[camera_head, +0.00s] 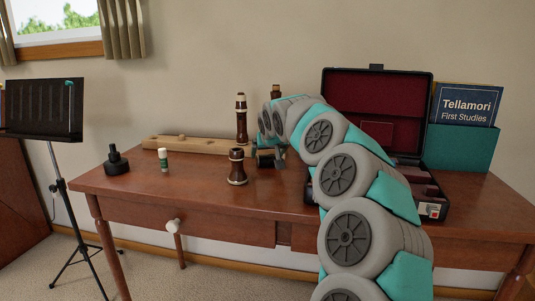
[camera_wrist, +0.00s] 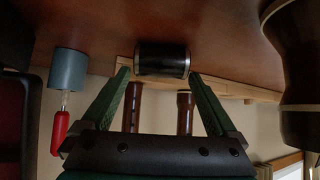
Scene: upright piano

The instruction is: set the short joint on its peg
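The short joint (camera_wrist: 162,60), a dark cylinder with a silver ring at each end, lies on its side on the table in the wrist view. My gripper (camera_wrist: 159,74) has its two green fingers spread, with the tips near the joint's two ends. A narrow gap shows at the left tip; I cannot tell whether the right tip touches. In the head view my gripper (camera_head: 268,157) is low over the table and the joint is not discernible there. The wooden peg rack (camera_head: 208,147) stands behind; low stubs show at its left, and two long dark joints (camera_head: 241,120) (camera_head: 276,91) stand upright on it.
A dark bell (camera_head: 237,167) stands left of my gripper, and appears large in the wrist view (camera_wrist: 303,75). A green-white tube (camera_head: 163,160) and a black mouthpiece piece (camera_head: 116,161) stand further left. The open red-lined case (camera_head: 370,100) is right.

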